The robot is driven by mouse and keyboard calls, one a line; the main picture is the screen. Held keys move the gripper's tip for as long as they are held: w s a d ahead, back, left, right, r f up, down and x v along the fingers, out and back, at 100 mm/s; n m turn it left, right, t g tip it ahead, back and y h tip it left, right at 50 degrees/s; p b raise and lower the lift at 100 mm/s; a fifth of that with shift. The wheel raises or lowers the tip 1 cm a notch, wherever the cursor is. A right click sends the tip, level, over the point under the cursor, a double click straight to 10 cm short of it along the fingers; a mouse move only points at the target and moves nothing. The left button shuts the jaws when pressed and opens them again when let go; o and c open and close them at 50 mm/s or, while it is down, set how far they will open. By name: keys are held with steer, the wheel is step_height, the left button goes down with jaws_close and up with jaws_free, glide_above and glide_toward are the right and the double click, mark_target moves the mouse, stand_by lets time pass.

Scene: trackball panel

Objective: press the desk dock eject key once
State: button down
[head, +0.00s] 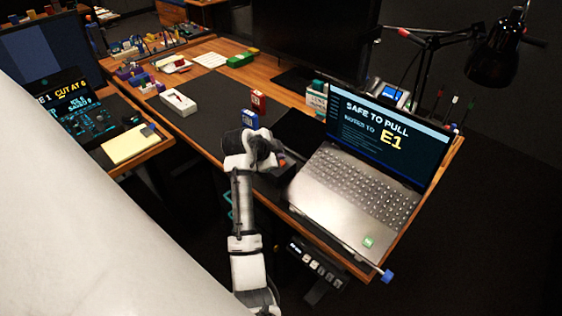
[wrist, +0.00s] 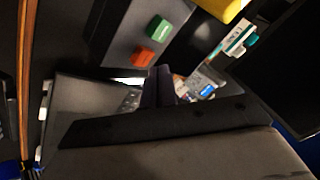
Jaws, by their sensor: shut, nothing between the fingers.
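The desk dock appears to be the grey-topped box in the wrist view (wrist: 122,30), with a green key (wrist: 159,28) and an orange-red key (wrist: 144,57) side by side. I cannot read any label marking the eject key. In the head view the dark box (head: 272,182) sits left of the laptop, mostly hidden by my arm. My gripper (head: 268,150) is over it. In the wrist view my gripper's fingers (wrist: 163,86) are shut and empty, close to the orange-red key; I cannot tell whether they touch it.
The laptop (head: 330,205) reads "SAFE TO PULL" and "E1". A red box (head: 258,100) and a blue box (head: 249,118) stand behind my gripper. A white tray (head: 178,103) lies further left. A desk lamp (head: 495,50) is at the right. The dark mat is partly clear.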

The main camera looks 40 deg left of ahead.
steer(key=shift+r+p, duration=1.45)
steer(key=shift+r, duration=1.05)
